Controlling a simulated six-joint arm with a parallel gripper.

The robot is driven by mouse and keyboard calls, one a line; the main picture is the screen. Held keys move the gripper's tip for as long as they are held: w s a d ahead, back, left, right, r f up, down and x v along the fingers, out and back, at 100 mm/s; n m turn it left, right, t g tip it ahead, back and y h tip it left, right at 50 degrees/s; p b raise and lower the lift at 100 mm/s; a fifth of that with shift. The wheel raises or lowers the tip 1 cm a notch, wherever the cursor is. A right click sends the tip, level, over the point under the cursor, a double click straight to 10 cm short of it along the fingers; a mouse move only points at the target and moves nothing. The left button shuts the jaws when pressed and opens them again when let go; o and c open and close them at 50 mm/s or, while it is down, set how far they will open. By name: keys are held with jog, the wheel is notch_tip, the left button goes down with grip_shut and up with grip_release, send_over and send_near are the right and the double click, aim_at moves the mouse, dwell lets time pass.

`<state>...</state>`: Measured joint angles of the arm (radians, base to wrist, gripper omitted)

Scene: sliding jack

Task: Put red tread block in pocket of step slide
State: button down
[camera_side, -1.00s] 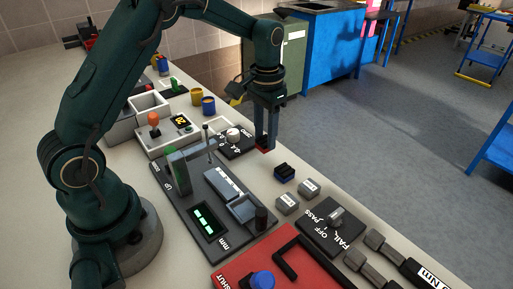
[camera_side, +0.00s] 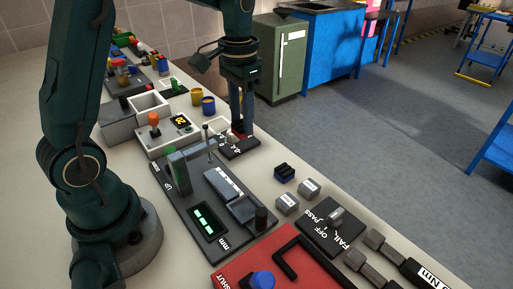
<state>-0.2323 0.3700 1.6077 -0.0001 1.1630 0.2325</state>
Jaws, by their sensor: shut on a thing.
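My gripper (camera_side: 240,128) points down and is shut on the red tread block (camera_side: 238,134), of which only a small part shows at the fingertips. It is over or beside the small dark dial panel (camera_side: 240,149); the height gap is hard to tell. The dark jack panel (camera_side: 210,240) lies in front of it, with a green display, a silver scale and a green-and-grey upright. A grey sliding piece (camera_side: 241,208) with a dark knob sits at its right end, apart from my gripper. I cannot tell for sure which part is the step slide's pocket.
A FAIL/PASS switch panel (camera_side: 333,226) and red panel (camera_side: 262,274) are nearer. Yellow and blue cups (camera_side: 208,105) stand behind.

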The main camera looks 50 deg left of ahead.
jog(key=s+r, duration=0.1)
jog(key=s, duration=0.2)
jog(key=s+r, duration=0.1)
jog(key=s, duration=0.2)
jog(key=s+r, duration=0.1)
jog(key=s, duration=0.2)
jog(key=shift+s+r, duration=0.15)
jog(key=shift+r, duration=0.15)
jog(key=shift+d+f, duration=0.15)
jog(key=shift+d, duration=0.15)
send_over(246, 209)
notch_tip(246, 209, down, 7)
jog(key=shift+r, duration=0.2)
jog(key=shift+f, duration=2.05)
jog(key=shift+f, duration=0.1)
jog(key=c, duration=0.7)
grip_release()
jog(key=shift+c, duration=0.2)
